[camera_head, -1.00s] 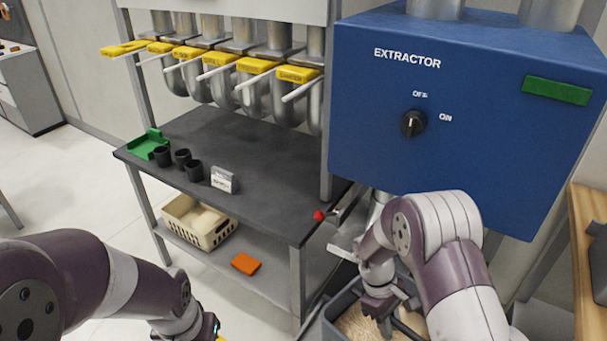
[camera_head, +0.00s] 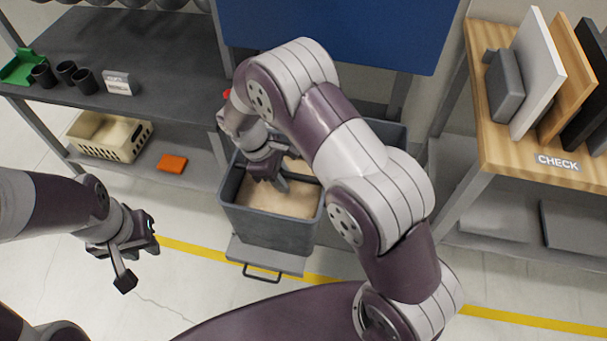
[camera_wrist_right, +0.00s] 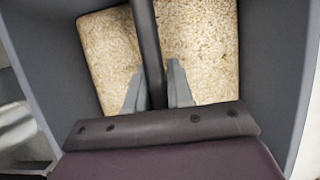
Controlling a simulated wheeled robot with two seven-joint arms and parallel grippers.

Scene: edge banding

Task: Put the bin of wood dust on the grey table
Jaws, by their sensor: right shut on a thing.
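The grey bin (camera_head: 265,228) holds pale wood dust (camera_head: 290,203) and stands low under the blue extractor, partly hidden by my right arm. A dark bar crosses its top; the right wrist view shows this bar (camera_wrist_right: 146,40) over the dust. My right gripper (camera_head: 272,181) is inside the bin's opening, shut on the bar; its fingers (camera_wrist_right: 157,88) sit on either side of it in the wrist view. My left gripper (camera_head: 140,262) is open and empty, above the floor left of the bin. The dark grey table (camera_head: 150,55) stands at the upper left.
The table carries black cups (camera_head: 66,73), a green tray (camera_head: 20,68) and a small sign (camera_head: 120,83). Its lower shelf holds a cream basket (camera_head: 108,136) and an orange piece (camera_head: 172,163). A wooden bench (camera_head: 480,120) with boards stands right. A handled plate (camera_head: 266,261) lies before the bin.

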